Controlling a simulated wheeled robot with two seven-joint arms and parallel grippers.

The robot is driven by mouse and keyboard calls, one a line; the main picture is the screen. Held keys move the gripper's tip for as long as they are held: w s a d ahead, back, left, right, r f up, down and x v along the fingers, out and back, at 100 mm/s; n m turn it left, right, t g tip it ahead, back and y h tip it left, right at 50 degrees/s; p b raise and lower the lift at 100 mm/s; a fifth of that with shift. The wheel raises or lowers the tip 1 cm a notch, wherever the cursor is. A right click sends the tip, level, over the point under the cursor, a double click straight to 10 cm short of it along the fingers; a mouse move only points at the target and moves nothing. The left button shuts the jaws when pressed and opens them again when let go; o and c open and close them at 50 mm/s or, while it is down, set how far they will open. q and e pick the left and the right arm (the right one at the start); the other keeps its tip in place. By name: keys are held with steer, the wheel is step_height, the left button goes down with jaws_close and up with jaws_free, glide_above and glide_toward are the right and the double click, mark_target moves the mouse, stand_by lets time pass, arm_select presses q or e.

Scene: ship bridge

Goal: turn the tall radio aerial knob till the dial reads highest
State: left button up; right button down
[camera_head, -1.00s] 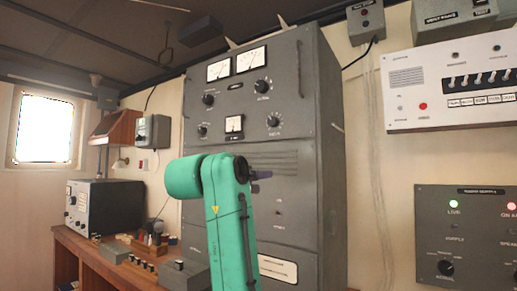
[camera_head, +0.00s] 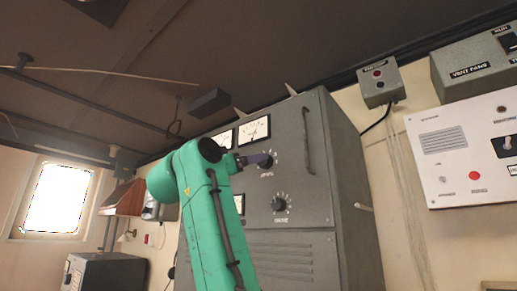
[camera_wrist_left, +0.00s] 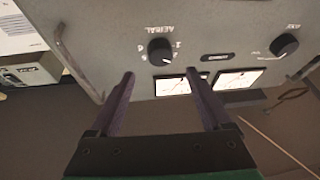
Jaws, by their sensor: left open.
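The tall grey radio cabinet (camera_head: 320,150) stands ahead. Its black aerial knob (camera_head: 267,162) is at the upper right of the front, below a white dial (camera_head: 255,130). In the left wrist view the aerial knob (camera_wrist_left: 160,50) appears upside down with its lettering. My left gripper (camera_wrist_left: 160,82) is open, its two dark fingers pointing toward the panel on either side of the knob's line, with the knob beyond the tips and apart from them. In the head view my left gripper (camera_head: 254,160) overlaps the knob's left side. The dial needles are too small to read surely. My right gripper is not in view.
A lower knob (camera_head: 279,205) sits below the aerial knob. Another knob (camera_wrist_left: 284,45) is to the right in the left wrist view. A vertical handle (camera_head: 307,140) runs beside the aerial knob. A white switch panel (camera_head: 455,165) is on the wall to the right.

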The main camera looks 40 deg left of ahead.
arm_select(q)
steer(key=p+x, duration=0.1)
steer(key=x, duration=0.2)
steer(key=p+x, duration=0.1)
steer(key=x, duration=0.1)
steer(key=shift+w+f, duration=0.1)
steer(key=shift+w, duration=0.45)
steer(key=shift+c, duration=1.2)
steer(key=shift+w+f, duration=0.1)
jaws_close()
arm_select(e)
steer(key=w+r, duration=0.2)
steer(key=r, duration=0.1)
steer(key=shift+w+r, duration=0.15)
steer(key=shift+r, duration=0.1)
